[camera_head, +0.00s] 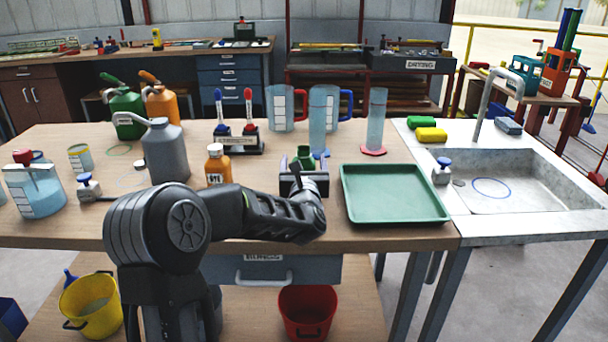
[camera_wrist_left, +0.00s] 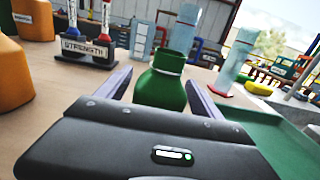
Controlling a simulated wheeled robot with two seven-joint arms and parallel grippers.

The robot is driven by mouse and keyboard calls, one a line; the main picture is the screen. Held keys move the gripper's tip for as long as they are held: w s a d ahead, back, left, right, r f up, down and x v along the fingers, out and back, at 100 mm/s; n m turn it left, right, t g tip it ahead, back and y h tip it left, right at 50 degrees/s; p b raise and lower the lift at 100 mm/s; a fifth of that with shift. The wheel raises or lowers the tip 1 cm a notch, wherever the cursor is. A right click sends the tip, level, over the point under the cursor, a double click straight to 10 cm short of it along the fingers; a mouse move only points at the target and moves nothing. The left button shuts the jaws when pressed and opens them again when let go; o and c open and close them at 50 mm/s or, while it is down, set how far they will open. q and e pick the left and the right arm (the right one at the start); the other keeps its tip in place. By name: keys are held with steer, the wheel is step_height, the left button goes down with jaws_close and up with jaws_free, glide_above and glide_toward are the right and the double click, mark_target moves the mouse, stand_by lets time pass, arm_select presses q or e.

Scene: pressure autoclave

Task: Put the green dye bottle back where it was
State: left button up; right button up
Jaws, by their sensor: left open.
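The green dye bottle (camera_head: 303,155) stands on the wooden bench just left of the green tray. In the left wrist view the green bottle (camera_wrist_left: 160,88) is upright, with its neck open at the top. My left gripper (camera_head: 304,173) is open in front of the bottle, and its wrist hides the bottle's lower part in the head view. In the wrist view the left gripper's fingers (camera_wrist_left: 158,76) are apart, one on each side of the bottle, with visible gaps. An orange bottle with a dye label (camera_head: 217,165) stands to the left. My right gripper is not in view.
A green tray (camera_head: 395,220) lies close on the right. A strength stand (camera_head: 238,142), two jugs and a tall cylinder (camera_head: 376,118) are behind. A grey canister (camera_head: 166,155) stands left. A green ring mark (camera_head: 118,150) shows on bare bench. A sink (camera_head: 525,190) is far right.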

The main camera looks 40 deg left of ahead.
arm_select(q)
steer(key=b+v, duration=0.1)
steer(key=v, duration=1.1)
steer(key=shift+r, duration=0.1)
